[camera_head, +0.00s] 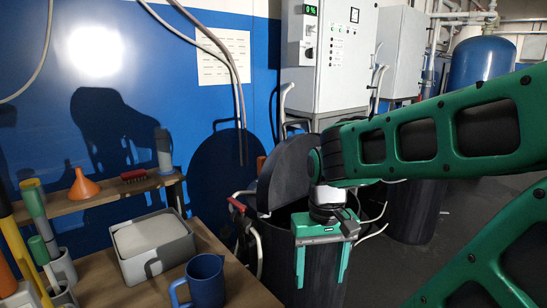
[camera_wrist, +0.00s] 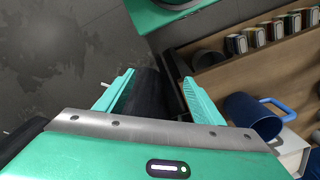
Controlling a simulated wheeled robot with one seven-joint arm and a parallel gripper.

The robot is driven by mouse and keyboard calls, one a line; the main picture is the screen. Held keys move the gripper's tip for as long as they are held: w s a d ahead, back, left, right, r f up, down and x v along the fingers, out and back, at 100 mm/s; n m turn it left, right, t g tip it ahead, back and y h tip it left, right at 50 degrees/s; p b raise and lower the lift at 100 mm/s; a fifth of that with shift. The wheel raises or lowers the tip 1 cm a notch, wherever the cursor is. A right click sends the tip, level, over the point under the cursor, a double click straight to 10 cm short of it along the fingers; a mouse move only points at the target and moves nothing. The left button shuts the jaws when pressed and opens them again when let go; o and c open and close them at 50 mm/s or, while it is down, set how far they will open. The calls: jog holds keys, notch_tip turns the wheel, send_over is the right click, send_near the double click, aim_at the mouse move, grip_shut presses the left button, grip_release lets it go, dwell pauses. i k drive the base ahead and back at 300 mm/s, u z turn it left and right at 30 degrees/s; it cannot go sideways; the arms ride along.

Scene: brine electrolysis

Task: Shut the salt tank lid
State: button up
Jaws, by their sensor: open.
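The salt tank (camera_head: 278,262) is a black barrel beside the bench, its mouth partly hidden by my arm and gripper. Its black lid (camera_head: 284,175) stands raised, tilted up at the back of the mouth; my arm covers its right part. My gripper (camera_head: 321,278) is open and empty, its green fingers pointing down in front of the tank's near side. In the wrist view the open fingers (camera_wrist: 157,82) have a dark surface between them, likely the tank wall. I cannot tell whether they touch it. The lid is not clear in the wrist view.
A wooden bench (camera_head: 105,283) at the left holds a grey tray (camera_head: 153,247) and a blue mug (camera_head: 205,281). A shelf above it carries an orange funnel (camera_head: 82,185) and a red brush (camera_head: 134,176). A grey control cabinet (camera_head: 335,60) stands behind the tank. Dark floor lies to the right.

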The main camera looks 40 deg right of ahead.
aim_at(284, 177)
jog(key=u, duration=0.05)
jog(key=k, duration=1.2)
jog(key=z, duration=0.75)
jog(key=i, duration=1.6)
jog(key=u, duration=0.35)
